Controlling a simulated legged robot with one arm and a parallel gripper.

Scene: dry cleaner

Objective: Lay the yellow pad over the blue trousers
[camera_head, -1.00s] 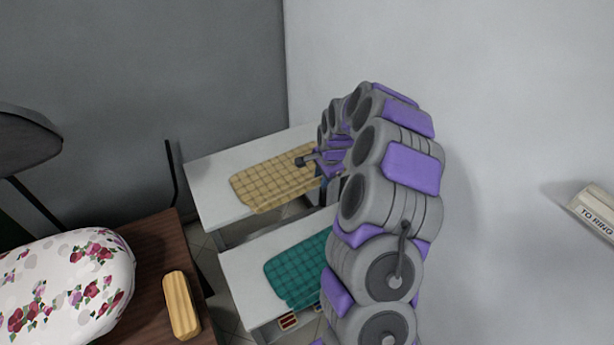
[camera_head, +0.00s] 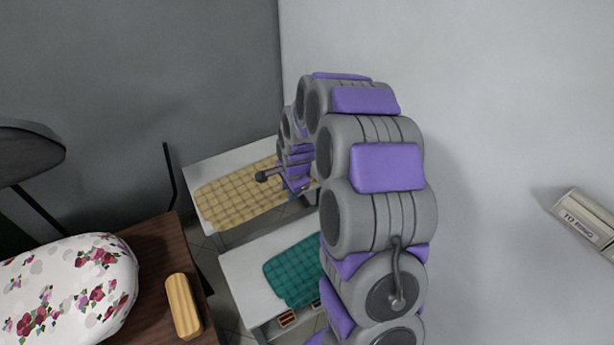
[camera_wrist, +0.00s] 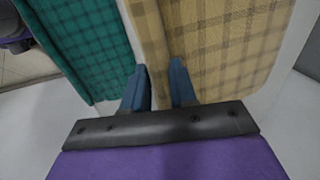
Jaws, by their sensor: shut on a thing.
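The yellow pad (camera_head: 238,194) is a checked cloth over the far white table. It also shows in the wrist view (camera_wrist: 235,45), where one edge strip runs between the fingers. My gripper (camera_wrist: 159,70) has blue fingers shut on that near edge of the pad. In the head view my gripper (camera_head: 298,190) is at the pad's right end, partly hidden by my arm. I cannot make out the blue trousers in either view. What lies under the pad is hidden.
A teal checked cloth (camera_head: 292,272) lies on the nearer white table (camera_head: 243,268). A brown table (camera_head: 150,248) at the left bears a floral padded board (camera_head: 70,280) and a wooden block (camera_head: 183,306). A wall stands close on the right.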

